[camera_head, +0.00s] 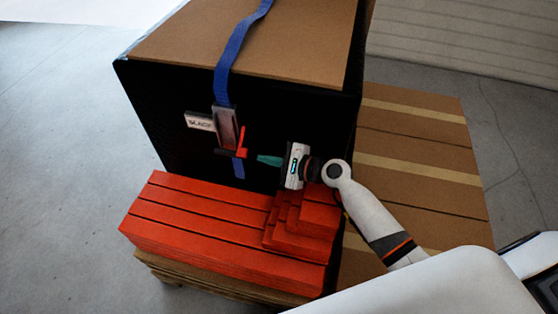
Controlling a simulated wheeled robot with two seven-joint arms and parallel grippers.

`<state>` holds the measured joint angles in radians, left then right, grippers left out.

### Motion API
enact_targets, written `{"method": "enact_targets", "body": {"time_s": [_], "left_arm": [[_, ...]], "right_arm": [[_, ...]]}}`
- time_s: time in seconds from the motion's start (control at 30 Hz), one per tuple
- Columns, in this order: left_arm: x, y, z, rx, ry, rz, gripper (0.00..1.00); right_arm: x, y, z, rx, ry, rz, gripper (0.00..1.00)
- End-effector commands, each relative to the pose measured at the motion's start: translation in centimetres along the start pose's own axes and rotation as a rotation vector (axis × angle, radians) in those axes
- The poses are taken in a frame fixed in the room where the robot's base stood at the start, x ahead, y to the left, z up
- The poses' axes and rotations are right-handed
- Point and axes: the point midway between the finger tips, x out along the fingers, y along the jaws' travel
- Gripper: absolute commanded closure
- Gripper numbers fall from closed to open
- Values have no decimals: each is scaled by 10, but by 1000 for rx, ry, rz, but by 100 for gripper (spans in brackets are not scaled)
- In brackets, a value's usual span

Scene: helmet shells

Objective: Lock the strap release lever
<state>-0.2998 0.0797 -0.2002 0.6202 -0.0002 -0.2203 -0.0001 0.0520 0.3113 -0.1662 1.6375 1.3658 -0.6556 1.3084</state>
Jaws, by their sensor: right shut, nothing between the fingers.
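A blue strap (231,62) runs over the top of a large box (250,35) and down its dark front face. A grey metal buckle (226,127) sits on the strap there. My left gripper is not in view.
A white label (200,121) sticks out left of the buckle. Red stacked boards (210,228) lie below the box front, with a stepped red stack (305,222) under my right gripper. Cardboard boxes (415,140) stand at the right. Grey floor (60,150) is clear at the left.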

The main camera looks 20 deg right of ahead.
Motion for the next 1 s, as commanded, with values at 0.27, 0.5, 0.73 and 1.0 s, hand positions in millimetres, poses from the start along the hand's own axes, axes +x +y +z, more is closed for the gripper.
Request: {"method": "enact_targets", "body": {"time_s": [0.27,0.5,0.73,1.0], "left_arm": [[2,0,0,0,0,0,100],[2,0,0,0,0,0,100],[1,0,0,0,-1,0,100],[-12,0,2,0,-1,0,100]], "right_arm": [[36,0,0,0,0,0,100],[41,0,0,-1,-1,-1,100],[40,0,0,1,-1,-1,100],[39,0,-5,48,-1,-17,100]]}}
